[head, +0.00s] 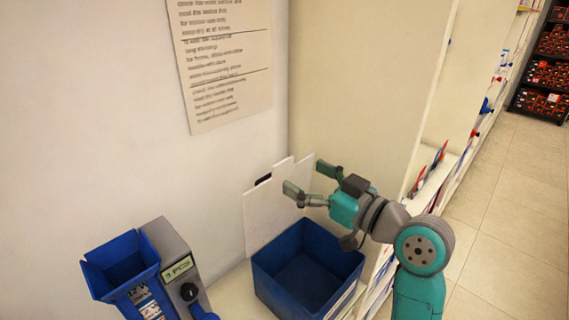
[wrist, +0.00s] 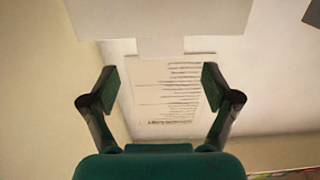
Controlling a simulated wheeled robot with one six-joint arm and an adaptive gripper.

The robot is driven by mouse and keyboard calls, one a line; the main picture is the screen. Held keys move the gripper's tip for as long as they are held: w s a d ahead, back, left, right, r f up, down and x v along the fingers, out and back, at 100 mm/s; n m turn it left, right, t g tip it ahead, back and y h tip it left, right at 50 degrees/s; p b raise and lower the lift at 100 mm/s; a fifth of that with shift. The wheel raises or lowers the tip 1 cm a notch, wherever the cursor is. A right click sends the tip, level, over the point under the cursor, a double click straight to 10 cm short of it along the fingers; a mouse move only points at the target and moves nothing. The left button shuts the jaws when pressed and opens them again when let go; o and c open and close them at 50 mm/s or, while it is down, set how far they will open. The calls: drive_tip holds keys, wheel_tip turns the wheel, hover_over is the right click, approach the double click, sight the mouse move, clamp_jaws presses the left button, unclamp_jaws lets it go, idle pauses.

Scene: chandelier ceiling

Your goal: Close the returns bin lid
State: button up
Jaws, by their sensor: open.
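The returns bin (head: 305,270) is an open blue box on a pale ledge, and its inside looks empty. A white panel that looks like its lid (head: 270,212) stands upright at the bin's back, with a raised tab on its top edge. My gripper (head: 306,180) is open, above the bin's back edge and at the right part of the lid. In the wrist view, the lid's white panel and tab (wrist: 160,20) show at the top, beyond my open fingers (wrist: 158,88). Nothing is between the fingers, and I cannot tell whether they touch the lid.
A grey device with a blue hopper (head: 122,262) and a small display stands left of the bin. A printed notice (head: 222,60) hangs on the wall behind. Shelving (head: 440,165) runs close on the right, with open tiled floor (head: 515,190) beyond it.

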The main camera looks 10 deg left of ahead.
sight(284, 166)
drive_tip(key=x, duration=0.6)
drive_tip(key=shift+w+a, duration=0.15)
drive_tip(key=shift+a, duration=0.1)
clamp_jaws()
drive_tip(key=shift+d, duration=0.1)
